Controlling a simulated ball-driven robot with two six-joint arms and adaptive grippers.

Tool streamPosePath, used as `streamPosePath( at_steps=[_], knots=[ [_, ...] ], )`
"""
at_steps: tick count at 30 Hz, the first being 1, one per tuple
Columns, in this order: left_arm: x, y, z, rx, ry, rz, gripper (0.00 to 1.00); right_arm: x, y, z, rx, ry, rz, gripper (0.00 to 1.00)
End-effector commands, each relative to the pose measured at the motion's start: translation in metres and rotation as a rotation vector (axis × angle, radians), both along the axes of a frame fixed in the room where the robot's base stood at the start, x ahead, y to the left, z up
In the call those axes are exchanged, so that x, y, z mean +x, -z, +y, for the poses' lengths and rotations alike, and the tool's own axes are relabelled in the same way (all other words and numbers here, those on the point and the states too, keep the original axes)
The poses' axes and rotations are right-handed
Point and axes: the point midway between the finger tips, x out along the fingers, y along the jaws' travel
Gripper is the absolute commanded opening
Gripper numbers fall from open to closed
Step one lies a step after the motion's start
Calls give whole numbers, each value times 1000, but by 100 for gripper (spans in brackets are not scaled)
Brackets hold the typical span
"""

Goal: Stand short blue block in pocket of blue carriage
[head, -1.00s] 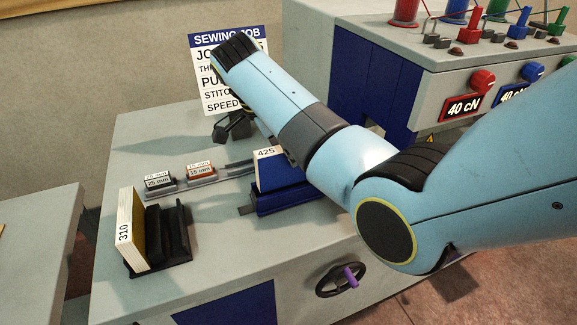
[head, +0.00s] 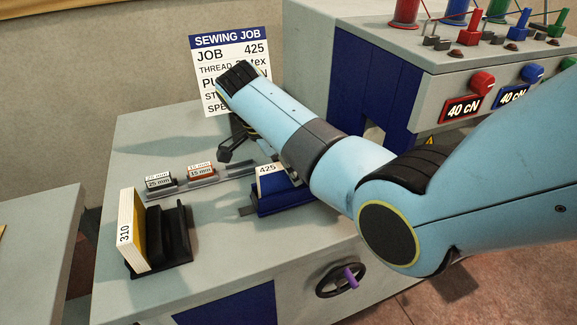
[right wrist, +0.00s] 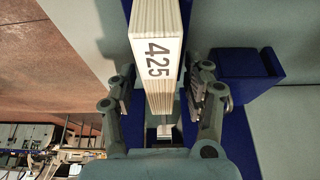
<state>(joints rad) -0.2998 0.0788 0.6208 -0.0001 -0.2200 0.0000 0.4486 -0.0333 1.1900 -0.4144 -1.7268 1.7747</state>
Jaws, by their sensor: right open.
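The short blue block (head: 270,179), white on top with the label 425, stands upright and low in the blue carriage (head: 287,207) on the machine table in the head view. My right forearm hides part of it. In the right wrist view the ribbed white top of the block (right wrist: 156,50) lies between the fingers of my right gripper (right wrist: 160,95). The gripper is open, with a finger on each side of the block. A dark blue part, which looks like the carriage (right wrist: 245,78), shows at right. My left gripper is not in view.
A yellow and white block labelled 310 (head: 131,232) stands in a black holder (head: 174,240) at front left. Small pieces marked 25 mm (head: 159,184) and 15 mm (head: 201,173) sit on a rail behind. The job sign (head: 215,60) stands at the back.

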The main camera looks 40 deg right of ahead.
Motion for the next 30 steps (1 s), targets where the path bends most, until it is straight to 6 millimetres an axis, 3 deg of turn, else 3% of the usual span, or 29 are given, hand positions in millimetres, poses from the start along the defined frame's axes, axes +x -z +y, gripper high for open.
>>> streamPosePath(
  at_steps=[8,19,21,30],
  knots=[
    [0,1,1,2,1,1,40,3,-18,7,2,0,-4,50],
    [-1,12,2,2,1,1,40,10,-91,37,2,0,-4,50],
    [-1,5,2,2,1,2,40,10,-103,40,1,0,-1,50],
    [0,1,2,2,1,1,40,11,-114,45,0,0,0,50]
  ],
)
